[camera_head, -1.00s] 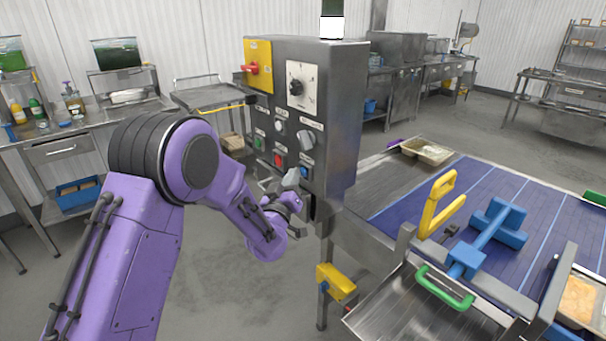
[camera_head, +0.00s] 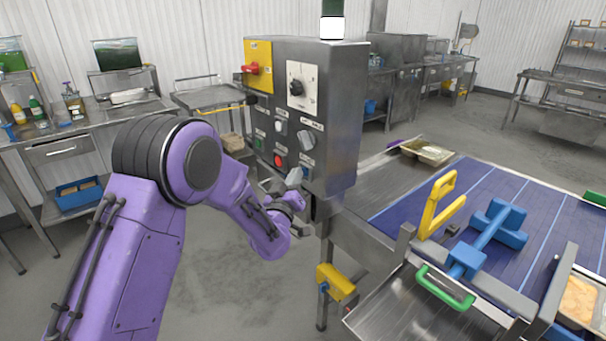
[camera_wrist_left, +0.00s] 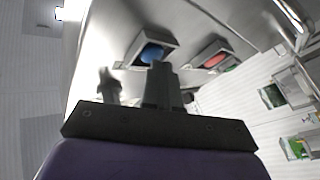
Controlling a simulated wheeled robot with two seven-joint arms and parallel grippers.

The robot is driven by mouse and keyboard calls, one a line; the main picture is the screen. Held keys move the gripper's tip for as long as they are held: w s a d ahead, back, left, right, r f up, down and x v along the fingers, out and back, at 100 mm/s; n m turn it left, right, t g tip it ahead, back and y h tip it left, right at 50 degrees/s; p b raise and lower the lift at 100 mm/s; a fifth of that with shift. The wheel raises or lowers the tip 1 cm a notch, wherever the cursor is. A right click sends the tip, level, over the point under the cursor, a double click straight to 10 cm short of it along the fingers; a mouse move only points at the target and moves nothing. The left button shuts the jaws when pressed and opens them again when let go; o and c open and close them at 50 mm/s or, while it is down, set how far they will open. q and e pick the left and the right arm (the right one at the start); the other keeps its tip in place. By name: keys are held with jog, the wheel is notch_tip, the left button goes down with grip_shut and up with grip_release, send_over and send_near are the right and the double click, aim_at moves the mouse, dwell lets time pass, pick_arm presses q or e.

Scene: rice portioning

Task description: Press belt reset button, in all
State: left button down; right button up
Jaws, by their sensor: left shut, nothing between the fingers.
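The grey control box (camera_head: 336,110) stands left of the belt. Its front carries a green button (camera_head: 259,144), a red button (camera_head: 279,161) and other controls. The blue button (camera_wrist_left: 152,53) shows in the left wrist view inside a square surround, with the red button (camera_wrist_left: 215,60) to its right. My right gripper is out of view.
The box also has a red switch on a yellow plate (camera_head: 258,66), a black dial (camera_head: 296,87) and a grey selector knob (camera_head: 306,139). The blue belt (camera_head: 480,195) with a yellow handle (camera_head: 436,205) lies to the right. A yellow part (camera_head: 335,283) sticks out below.

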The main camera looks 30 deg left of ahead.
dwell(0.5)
pick_arm(q)
jog(key=shift+s+a, duration=0.3)
jog(key=shift+s, duration=0.45)
jog(key=shift+s+a+b, duration=0.1)
jog(key=shift+s+a, duration=0.2)
jog(key=shift+s, duration=0.45)
jog(key=shift+s+a+b, duration=0.15)
jog(key=shift+s+a, duration=0.2)
jog(key=shift+s, duration=0.45)
jog(key=shift+s+a+b, duration=0.1)
jog(key=shift+s+a, duration=0.2)
jog(key=shift+s, duration=0.45)
